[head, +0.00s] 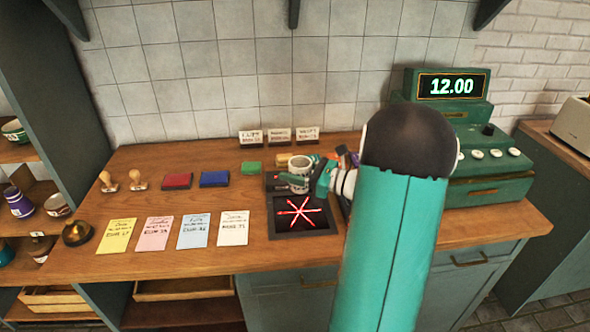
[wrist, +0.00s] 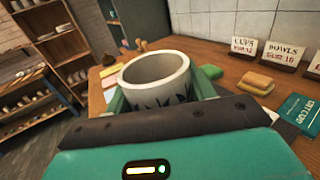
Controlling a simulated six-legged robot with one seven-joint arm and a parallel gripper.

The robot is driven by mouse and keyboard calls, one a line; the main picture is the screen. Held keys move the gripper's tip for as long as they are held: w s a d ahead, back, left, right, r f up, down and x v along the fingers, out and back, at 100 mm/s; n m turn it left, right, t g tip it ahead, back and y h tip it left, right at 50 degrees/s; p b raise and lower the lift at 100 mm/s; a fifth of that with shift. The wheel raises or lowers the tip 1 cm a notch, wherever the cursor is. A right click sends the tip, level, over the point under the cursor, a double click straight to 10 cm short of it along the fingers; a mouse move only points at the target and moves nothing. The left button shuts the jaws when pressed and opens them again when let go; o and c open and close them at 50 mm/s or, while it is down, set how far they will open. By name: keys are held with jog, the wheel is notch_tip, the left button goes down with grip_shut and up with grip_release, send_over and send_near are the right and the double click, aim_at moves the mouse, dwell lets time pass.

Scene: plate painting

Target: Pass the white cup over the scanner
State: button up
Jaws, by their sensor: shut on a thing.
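The white cup (head: 300,165) has dark painted marks on its side. It is upright between the fingers of my gripper (head: 296,180), just behind the scanner in the head view. The cup also shows large in the wrist view (wrist: 155,75), with its open rim facing up and its lower part hidden by my gripper. The scanner (head: 274,223) is a black square plate set on the counter, with glowing red crossing lines on it. I cannot tell exactly how high the cup is above the counter.
A green cash register (head: 490,175) reading 12.00 stands at the right. Price cards (head: 279,135) stand along the wall.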

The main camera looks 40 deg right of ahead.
notch_tip(320, 180, up, 5)
jog(key=shift+w, duration=0.1)
dwell(0.5)
